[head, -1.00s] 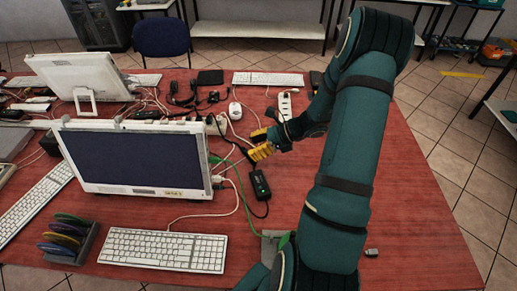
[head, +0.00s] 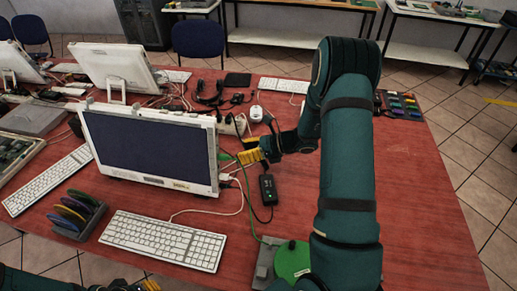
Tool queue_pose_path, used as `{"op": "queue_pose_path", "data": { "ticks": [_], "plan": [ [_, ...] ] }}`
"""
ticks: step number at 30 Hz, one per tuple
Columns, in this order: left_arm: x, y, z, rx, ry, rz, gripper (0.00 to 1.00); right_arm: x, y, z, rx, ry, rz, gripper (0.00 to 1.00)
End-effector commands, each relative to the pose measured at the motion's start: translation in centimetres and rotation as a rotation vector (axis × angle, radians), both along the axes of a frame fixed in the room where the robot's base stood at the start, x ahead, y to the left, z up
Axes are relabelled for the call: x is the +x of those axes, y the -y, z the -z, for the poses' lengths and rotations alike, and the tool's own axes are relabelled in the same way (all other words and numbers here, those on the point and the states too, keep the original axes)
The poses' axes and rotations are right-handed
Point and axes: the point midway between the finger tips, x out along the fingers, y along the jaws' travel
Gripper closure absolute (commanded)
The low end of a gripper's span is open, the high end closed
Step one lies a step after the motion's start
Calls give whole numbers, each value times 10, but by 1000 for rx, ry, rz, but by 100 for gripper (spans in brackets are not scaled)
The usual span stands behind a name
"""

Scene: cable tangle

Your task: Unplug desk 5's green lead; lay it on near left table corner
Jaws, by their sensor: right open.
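The nearest screen (head: 150,147), which I take to be desk 5's, stands on the red table (head: 420,215). A green lead (head: 246,207) runs from the screen's right edge down the table towards a grey and green object (head: 293,260), partly behind my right arm. My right gripper (head: 251,151), with yellow fingers, is open just right of the screen, close to the lead's upper end. Whether it touches the lead or plug is unclear. My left gripper (head: 150,286) barely shows at the bottom edge; its jaws are cut off. The near left table corner is not clearly visible.
A black adapter box (head: 268,189) and white cables lie beside the lead. A white keyboard (head: 163,240) and a rack of coloured discs (head: 75,215) stand in front of the screen. A white mouse (head: 256,113) and headset (head: 208,93) lie behind.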

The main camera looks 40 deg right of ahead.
Motion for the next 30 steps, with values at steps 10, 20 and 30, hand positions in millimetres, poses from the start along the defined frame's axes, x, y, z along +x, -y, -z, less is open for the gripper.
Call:
{"op": "queue_pose_path", "data": {
  "ticks": [10,20,30],
  "plan": [
    [-1,0,2,-1,-1,2,77,37,-40,22,1,0,-2,50],
    [-1,0,3,-1,-2,2,77,50,-53,29,-1,1,1,50],
    [-1,0,3,-1,-2,2,77,50,-53,29,1,1,0,82]
  ]
}}
